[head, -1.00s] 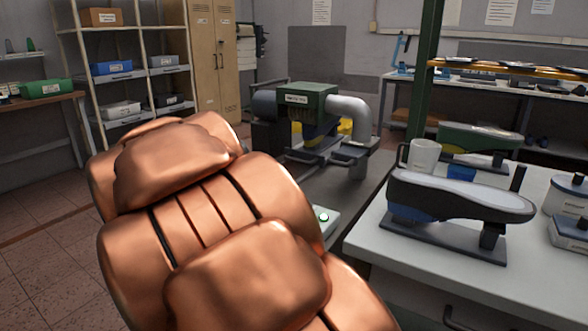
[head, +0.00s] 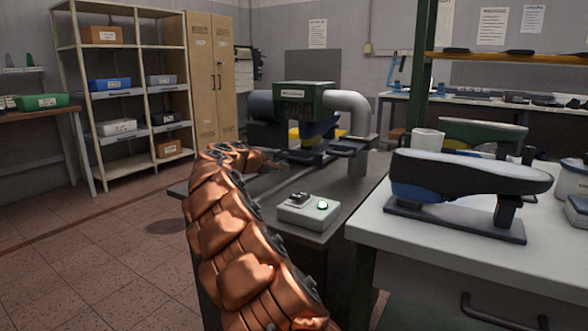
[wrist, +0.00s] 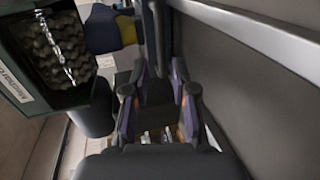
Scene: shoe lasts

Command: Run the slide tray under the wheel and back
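The green-housed machine (head: 298,93) stands on the dark bench, with a grey pipe at its right. Its rough, dark wheel (wrist: 58,42) shows inside the housing at upper left in the wrist view. A dark, flat part (head: 308,157), seemingly the slide tray, sits low under the housing. My copper arm reaches up to the machine's front left. My gripper (wrist: 158,75) points away from the wrist camera, its fingers either side of a dark upright part. I cannot tell whether they touch it. In the head view the fingertips are too small to make out.
A white table (head: 405,235) at right carries a shoe-shaped last on a stand (head: 465,175) and a white mug (head: 426,143). Shelves (head: 125,60) stand at left; floor there is clear.

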